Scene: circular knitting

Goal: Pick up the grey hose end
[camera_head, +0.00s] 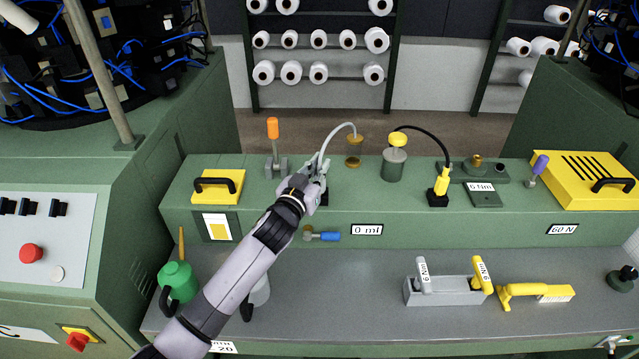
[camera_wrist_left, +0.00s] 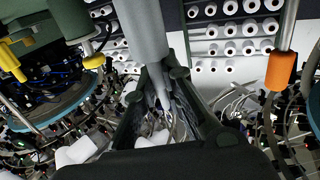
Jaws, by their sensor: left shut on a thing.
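The grey hose (camera_head: 337,131) arcs from my left gripper (camera_head: 316,182) up and over to a small amber-topped glass (camera_head: 354,147) on the green ledge. My left gripper is shut on the hose's near end, just above the ledge. The fingers and wrist hide most of that end and the fitting below it. In the left wrist view, the grey hose end (camera_wrist_left: 145,32) stands large between the two fingers of the gripper (camera_wrist_left: 160,82). My right gripper is not in view.
An orange-topped lever (camera_head: 273,130) stands close left of the gripper. To the right are a yellow-capped jar (camera_head: 395,162) and a black hose with a yellow end (camera_head: 440,182). A blue-handled valve (camera_head: 325,236) sits below. The middle of the lower bench is clear.

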